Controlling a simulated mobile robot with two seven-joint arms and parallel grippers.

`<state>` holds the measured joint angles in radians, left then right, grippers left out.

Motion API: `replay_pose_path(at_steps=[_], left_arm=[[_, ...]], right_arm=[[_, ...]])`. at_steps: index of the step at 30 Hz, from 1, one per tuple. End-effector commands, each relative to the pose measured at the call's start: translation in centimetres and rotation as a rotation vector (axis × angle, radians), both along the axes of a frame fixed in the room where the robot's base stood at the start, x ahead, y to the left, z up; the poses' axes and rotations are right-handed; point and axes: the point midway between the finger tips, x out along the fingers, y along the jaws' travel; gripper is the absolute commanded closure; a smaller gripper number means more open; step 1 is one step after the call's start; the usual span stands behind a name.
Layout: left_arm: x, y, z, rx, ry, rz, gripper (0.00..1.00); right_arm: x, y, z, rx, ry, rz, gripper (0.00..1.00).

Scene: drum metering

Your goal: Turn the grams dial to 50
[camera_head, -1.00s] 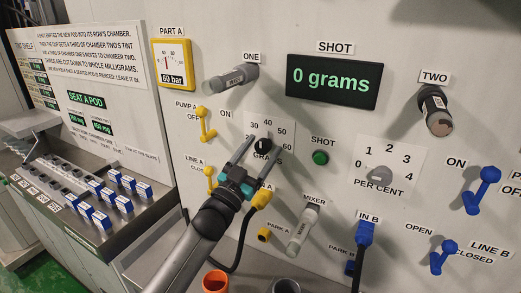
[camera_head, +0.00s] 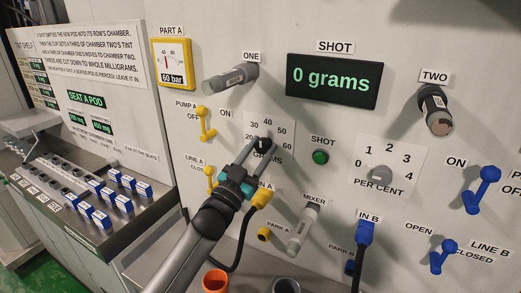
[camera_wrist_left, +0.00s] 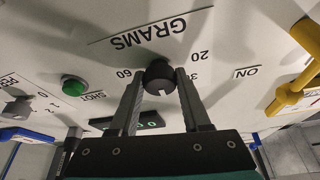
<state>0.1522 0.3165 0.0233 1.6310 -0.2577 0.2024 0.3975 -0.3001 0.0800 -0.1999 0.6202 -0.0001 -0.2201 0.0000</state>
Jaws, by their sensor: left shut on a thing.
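The grams dial is a small black knob (camera_head: 263,143) on a white scale plate marked 20 to 60, low on the wall panel left of centre. It also shows in the left wrist view as a dark round knob (camera_wrist_left: 159,74) with a pale notch. My left gripper (camera_head: 260,147) reaches up from below and is shut on this knob, one finger on each side. In the left wrist view the fingers (camera_wrist_left: 158,84) flank the knob. I cannot make out which number the knob points to. The shot display (camera_head: 333,80) reads 0 grams. My right gripper is not in view.
A green shot button (camera_head: 320,157) sits right of the dial, and the per cent dial (camera_head: 381,173) beyond it. Yellow levers (camera_head: 207,124) are to the left. A yellow plug (camera_head: 261,199) with a black cable and a grey mixer tube (camera_head: 301,230) are below.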

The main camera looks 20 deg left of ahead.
Motion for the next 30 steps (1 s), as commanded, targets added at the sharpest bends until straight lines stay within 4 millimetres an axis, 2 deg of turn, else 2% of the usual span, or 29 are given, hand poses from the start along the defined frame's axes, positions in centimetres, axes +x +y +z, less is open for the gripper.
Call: replay_pose_path(at_steps=[11,30], left_arm=[[0.0,0.1,0.0,0.098,-0.001,0.000,1.00],[0.0,0.3,0.3,0.601,-0.019,-0.001,1.00]], right_arm=[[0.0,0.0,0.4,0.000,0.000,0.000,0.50],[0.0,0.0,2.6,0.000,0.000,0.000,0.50]])
